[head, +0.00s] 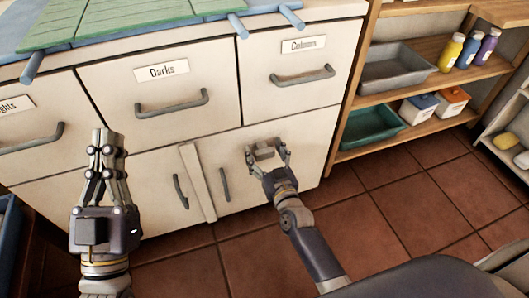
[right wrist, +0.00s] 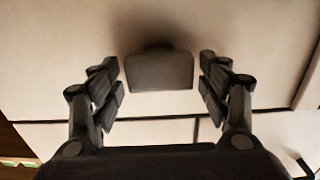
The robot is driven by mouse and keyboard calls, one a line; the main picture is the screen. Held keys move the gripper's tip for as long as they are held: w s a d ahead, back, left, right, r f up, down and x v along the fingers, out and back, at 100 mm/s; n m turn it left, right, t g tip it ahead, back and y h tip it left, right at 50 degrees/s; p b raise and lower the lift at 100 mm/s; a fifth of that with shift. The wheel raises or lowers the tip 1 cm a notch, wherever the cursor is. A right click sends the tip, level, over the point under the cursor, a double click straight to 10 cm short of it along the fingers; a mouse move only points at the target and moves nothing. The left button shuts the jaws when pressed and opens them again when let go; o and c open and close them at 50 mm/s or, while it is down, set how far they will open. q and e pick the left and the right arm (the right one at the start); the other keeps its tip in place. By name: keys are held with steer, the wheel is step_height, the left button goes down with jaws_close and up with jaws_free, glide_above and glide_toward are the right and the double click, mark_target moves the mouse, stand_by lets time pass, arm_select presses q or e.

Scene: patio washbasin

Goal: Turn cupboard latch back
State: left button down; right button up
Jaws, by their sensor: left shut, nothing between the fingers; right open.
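The cupboard has two cream lower doors with dark vertical handles, the left handle (head: 181,192) and the right handle (head: 225,185). A grey block-shaped latch (head: 265,153) sticks out from the upper part of the right door. My right gripper (head: 267,155) is open with its fingers around the latch. In the right wrist view the latch (right wrist: 158,71) lies crosswise between the two fingers (right wrist: 160,90), with a gap on each side. My left gripper (head: 108,138) is shut and empty, in front of the left side of the cupboard.
Drawers labelled "Darks" (head: 158,95) and "Colours" (head: 290,75) with bar handles sit above the doors. A pale upright strip (head: 198,183) stands between the door handles. An open wooden shelf (head: 430,120) with trays and bottles is at right. The tiled floor (head: 400,205) is clear.

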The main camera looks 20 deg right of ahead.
steer(key=shift+w, duration=0.15)
steer(key=c, duration=1.1)
